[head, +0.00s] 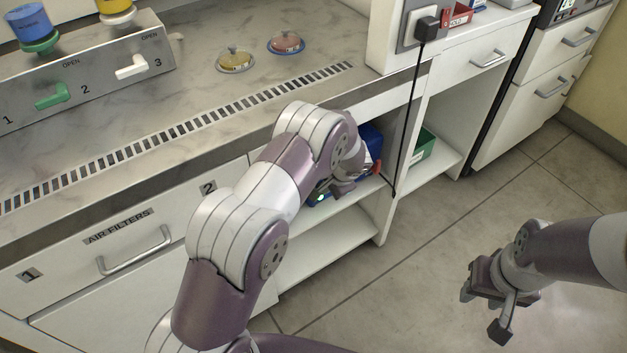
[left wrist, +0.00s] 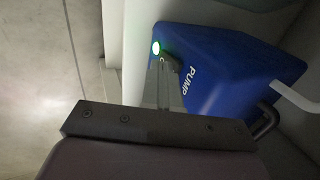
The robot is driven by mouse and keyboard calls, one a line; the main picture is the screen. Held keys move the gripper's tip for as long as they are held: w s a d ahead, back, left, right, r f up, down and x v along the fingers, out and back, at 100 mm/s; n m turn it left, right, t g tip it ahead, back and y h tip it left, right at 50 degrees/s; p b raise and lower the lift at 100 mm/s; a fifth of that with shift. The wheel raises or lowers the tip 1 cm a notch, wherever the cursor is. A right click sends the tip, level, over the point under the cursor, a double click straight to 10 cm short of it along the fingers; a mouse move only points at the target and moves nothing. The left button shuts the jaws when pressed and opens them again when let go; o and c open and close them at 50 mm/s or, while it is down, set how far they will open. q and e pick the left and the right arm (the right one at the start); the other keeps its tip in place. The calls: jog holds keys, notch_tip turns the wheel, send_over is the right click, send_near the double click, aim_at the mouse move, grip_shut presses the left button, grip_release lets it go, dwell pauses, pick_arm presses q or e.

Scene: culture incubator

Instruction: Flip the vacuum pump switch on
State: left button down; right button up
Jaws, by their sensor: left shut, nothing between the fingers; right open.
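The blue vacuum pump (head: 372,138) stands in the open shelf under the counter, mostly hidden behind my left arm. The left wrist view shows its blue body (left wrist: 235,68), marked "PUMP". A round green light (left wrist: 155,48) glows at its end, with a small dark part, perhaps the switch (left wrist: 171,61), beside it. My left gripper (left wrist: 166,66) is shut and empty, its fingertips at or very near that dark part; I cannot tell if they touch. In the head view it is partly hidden at the shelf. My right gripper (head: 485,311) is open and empty above the floor.
The shelf's upright side panel (head: 381,218) and the counter edge lie close to my left arm. A green box (head: 421,148) stands in the neighbouring bay. A black cord (head: 411,110) hangs from a plug. The floor at right is clear.

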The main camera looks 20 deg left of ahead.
pick_arm(q)
jog(key=s+d+r+p, duration=0.45)
jog(key=d+r, duration=0.25)
jog(key=r, duration=0.2)
jog(key=s+a+r+n+g+h+p, duration=0.1)
jog(key=s+a+r+n+p, duration=0.1)
jog(key=s+r+p, duration=0.4)
jog(key=s+a+r+n+g+h+p, duration=0.1)
jog(key=s+a+r+n+h+p, duration=0.1)
jog(key=s+r+p, duration=0.4)
jog(key=s+a+r, duration=0.1)
jog(key=s+r, duration=0.4)
jog(key=r, duration=0.3)
jog(key=shift+g+p, duration=0.4)
jog(key=shift+a+f, duration=0.1)
